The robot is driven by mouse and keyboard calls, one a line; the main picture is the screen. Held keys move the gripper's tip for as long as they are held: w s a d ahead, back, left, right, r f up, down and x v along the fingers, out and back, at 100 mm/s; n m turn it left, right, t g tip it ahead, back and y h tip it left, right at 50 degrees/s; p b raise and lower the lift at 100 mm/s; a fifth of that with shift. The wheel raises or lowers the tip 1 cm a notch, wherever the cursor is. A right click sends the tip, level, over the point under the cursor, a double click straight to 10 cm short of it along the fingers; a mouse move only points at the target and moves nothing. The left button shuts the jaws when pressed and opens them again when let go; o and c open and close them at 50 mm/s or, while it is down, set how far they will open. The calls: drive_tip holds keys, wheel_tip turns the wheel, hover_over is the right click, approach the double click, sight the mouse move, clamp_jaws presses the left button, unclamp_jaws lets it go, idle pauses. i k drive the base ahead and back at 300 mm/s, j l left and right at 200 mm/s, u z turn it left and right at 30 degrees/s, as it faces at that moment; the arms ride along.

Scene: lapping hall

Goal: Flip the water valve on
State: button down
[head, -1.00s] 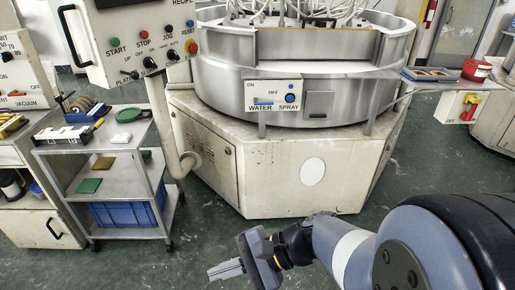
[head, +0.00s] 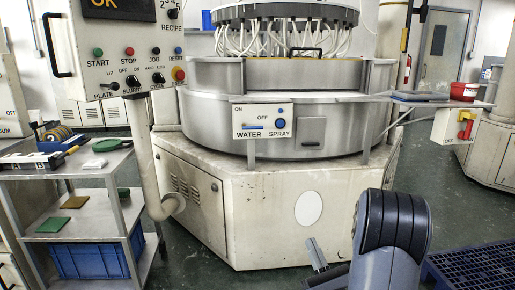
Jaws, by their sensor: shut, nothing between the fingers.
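The white water panel (head: 262,121) is mounted on the front of the round steel machine. The blue water valve lever (head: 252,127) lies roughly horizontal above the WATER label, with ON marked at upper left and OFF to the right. A round blue SPRAY knob (head: 280,124) sits to its right. My gripper (head: 313,247) is low in front of the machine's pale base, well below the panel and apart from it. It is shut and empty. My arm partly hides its rear.
A control box (head: 132,45) on a post stands left of the panel. A steel cart (head: 75,215) is at left. A dark blue pallet (head: 475,272) lies on the floor at lower right.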

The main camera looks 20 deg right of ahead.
sight(245, 127)
drive_tip(key=i+j+z, duration=0.1)
drive_tip(key=i, duration=0.35)
drive_tip(key=i+j+z, duration=0.15)
drive_tip(key=i, duration=0.35)
drive_tip(key=i+j+z, duration=0.1)
drive_tip(key=i+j, duration=0.15)
drive_tip(key=i, duration=0.2)
drive_tip(key=i+j+z, duration=0.15)
drive_tip(key=i, duration=0.25)
drive_tip(key=j, duration=0.1)
